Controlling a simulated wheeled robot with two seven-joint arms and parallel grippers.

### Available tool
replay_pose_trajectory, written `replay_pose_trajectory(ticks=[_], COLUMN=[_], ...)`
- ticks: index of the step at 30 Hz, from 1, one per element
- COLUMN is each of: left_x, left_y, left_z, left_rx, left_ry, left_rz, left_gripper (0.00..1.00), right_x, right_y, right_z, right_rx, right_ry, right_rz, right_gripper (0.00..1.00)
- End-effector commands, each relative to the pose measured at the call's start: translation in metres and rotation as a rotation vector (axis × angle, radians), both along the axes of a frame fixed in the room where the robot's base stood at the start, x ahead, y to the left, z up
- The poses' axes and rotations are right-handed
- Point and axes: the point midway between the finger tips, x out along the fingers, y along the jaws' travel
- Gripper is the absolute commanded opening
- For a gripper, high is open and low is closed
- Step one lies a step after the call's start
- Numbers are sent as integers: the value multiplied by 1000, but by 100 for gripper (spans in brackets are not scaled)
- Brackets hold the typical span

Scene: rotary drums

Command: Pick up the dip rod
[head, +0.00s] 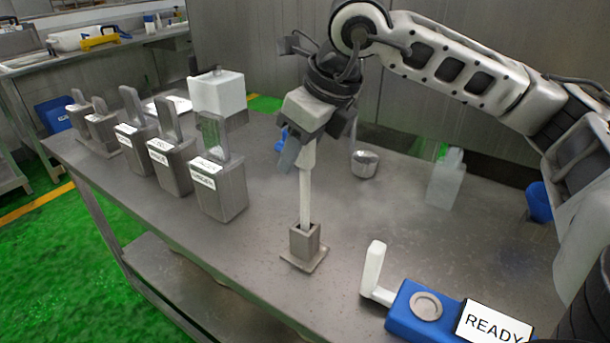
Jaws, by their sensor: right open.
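The dip rod (305,205) is a pale, slim upright rod standing in a small square metal holder (304,243) near the middle of the table. My right gripper (297,155) comes down from above and is at the rod's upper end. Its jaws are open, with dark fingers beside the top of the rod. The wrist hides part of the rod's top, so I cannot tell whether a finger touches it. My left gripper is not in view.
Several labelled grey metal containers (219,190) line the table's left side, with a white box (217,93) behind. A small metal cup (365,163) and a translucent bottle (446,180) stand at the back right. A blue device (408,318) with a READY sign (493,325) sits at front right.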

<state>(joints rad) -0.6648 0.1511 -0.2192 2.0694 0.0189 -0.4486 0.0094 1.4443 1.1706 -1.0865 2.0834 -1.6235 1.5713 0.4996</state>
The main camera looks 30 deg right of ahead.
Motion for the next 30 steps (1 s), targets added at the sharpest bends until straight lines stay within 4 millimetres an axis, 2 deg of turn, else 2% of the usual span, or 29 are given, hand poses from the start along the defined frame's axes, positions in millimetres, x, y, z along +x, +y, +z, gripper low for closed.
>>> replay_pose_trajectory(ticks=[2,6,7,17,20,30], left_x=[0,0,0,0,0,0], left_y=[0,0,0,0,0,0], left_z=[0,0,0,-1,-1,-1], left_rx=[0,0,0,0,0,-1], left_ry=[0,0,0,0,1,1], left_rz=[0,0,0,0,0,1], left_gripper=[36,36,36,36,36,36], right_x=[0,0,0,0,1,0], right_y=[0,0,0,0,0,1], right_z=[0,0,0,5,16,83], right_rx=[0,0,0,1,1,1], right_ry=[0,0,0,-2,-4,-4], right_rz=[0,0,0,0,0,2], right_gripper=[41,2,0,0,0,0])
